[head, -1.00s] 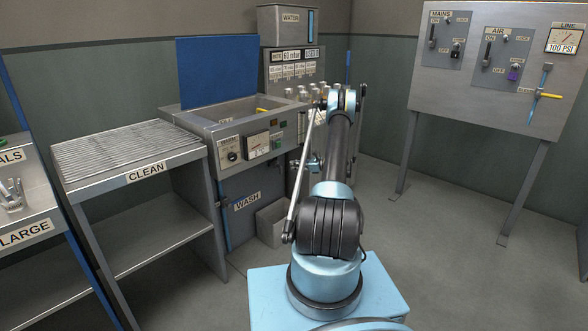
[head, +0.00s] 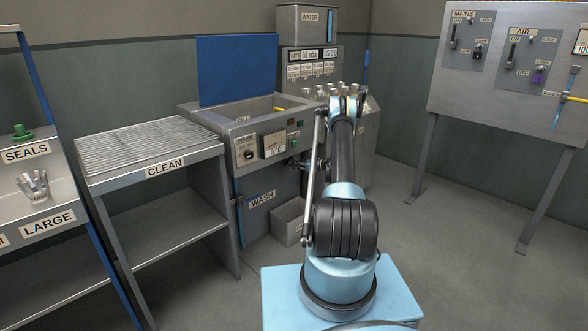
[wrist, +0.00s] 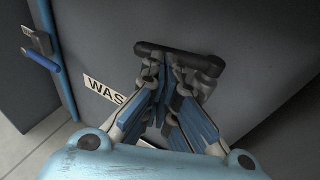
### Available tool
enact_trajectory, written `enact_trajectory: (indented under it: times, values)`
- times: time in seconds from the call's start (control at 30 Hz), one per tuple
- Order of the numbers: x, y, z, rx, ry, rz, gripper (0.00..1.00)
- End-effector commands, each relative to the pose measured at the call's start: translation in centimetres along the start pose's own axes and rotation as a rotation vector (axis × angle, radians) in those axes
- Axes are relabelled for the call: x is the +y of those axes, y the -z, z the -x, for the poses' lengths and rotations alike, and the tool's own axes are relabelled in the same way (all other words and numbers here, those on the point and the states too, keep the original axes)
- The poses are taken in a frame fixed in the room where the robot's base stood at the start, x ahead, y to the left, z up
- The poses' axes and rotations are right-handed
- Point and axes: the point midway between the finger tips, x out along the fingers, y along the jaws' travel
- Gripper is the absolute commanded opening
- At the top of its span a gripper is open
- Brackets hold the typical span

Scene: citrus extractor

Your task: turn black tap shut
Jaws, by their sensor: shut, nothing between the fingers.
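The black tap (wrist: 180,58) shows in the wrist view as a dark bar handle, lying nearly level across the front of the grey-blue wash cabinet. My gripper (wrist: 172,86) is just below the handle in that view. Its blue-padded fingers are shut with nothing between them, and their tips are close under the bar. I cannot tell whether they touch it. The fingers hide the tap's lower part. In the head view, my arm partly covers the tap area on the wash unit's front, and the gripper is small and hard to make out there.
The wash unit (head: 262,208) has its blue lid up. A grey bin (head: 288,222) stands on the floor below. The clean rack (head: 150,152) is at left and the switch panel (head: 500,75) at right. The floor between the wash unit and panel is clear.

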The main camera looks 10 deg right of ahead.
Motion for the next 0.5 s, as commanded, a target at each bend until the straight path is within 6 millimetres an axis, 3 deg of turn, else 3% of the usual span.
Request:
enact_trajectory:
  times: [0.5]
  values:
    - [0.7, -0.2, -1.2, 0.000, 0.107, -0.021, 0.00]
